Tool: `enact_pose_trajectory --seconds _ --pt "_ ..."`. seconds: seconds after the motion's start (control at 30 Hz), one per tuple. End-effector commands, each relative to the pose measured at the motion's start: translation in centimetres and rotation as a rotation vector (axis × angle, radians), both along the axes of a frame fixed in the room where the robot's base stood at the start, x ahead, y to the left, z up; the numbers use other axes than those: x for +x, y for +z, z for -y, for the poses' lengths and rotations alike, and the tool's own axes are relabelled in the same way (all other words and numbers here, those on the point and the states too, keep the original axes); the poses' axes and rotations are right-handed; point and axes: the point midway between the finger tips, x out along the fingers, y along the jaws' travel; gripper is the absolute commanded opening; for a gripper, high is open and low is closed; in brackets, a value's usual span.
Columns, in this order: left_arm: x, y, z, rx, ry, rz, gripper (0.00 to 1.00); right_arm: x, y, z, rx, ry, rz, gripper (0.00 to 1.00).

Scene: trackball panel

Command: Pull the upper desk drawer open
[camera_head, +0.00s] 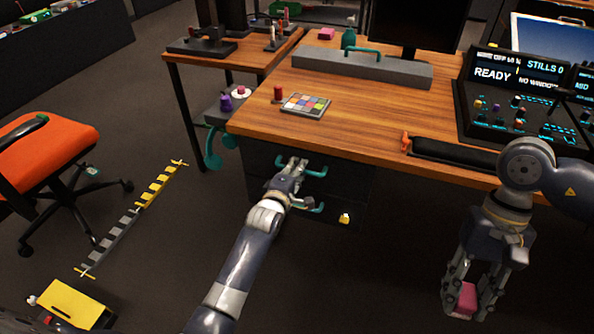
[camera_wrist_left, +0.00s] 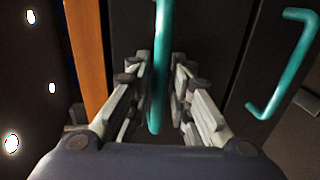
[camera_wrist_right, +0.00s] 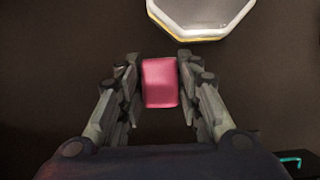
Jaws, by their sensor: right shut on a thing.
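The dark desk drawers sit under the wooden desk top. The upper drawer's teal handle (camera_head: 316,172) is partly covered by my left gripper (camera_head: 294,167). In the left wrist view the upper handle (camera_wrist_left: 161,70) lies between my left fingers, which stand apart with a visible gap on each side. The lower drawer's teal handle (camera_head: 317,210) is below, and it also shows at the right of the left wrist view (camera_wrist_left: 284,65). The upper drawer looks closed. My right gripper (camera_head: 471,292) is shut on a pink block (camera_wrist_right: 160,82), held in front of the desk, away from the drawers.
The desk top (camera_head: 355,105) carries a colour chart (camera_head: 305,105), a red knob-like object (camera_head: 278,94), a grey bar (camera_head: 360,68) and a control panel (camera_head: 515,105). A small yellow item (camera_head: 344,218) is low near the drawers. An orange chair (camera_head: 45,145) stands left. Floor before the drawers looks clear.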

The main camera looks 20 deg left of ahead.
Motion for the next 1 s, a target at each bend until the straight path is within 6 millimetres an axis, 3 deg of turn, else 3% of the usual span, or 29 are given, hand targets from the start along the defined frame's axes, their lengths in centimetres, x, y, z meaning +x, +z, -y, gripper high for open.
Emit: enact_pose_trajectory --seconds 0.17,0.27,0.63,0.87,1.0 --pt "0.0 0.0 0.0 0.001 0.0 0.0 0.19 0.0 0.0 0.0 0.0 0.0 0.0 0.13" --pt "0.0 0.0 0.0 0.001 0.0 0.0 0.0 0.0 0.0 0.0 0.0 0.0 0.0 0.13" --pt "-0.7 0.1 0.0 0.001 0.0 -0.002 0.0 0.0 0.7 0.0 0.0 0.0 0.0 0.13" --pt "-4.3 0.5 -0.1 0.001 0.001 -0.007 0.0 0.0 3.6 0.0 0.0 0.0 0.0 0.13" --pt "-7.8 0.6 -0.3 0.001 0.001 -0.009 0.0 0.0 6.0 0.0 0.0 0.0 0.0 0.13"
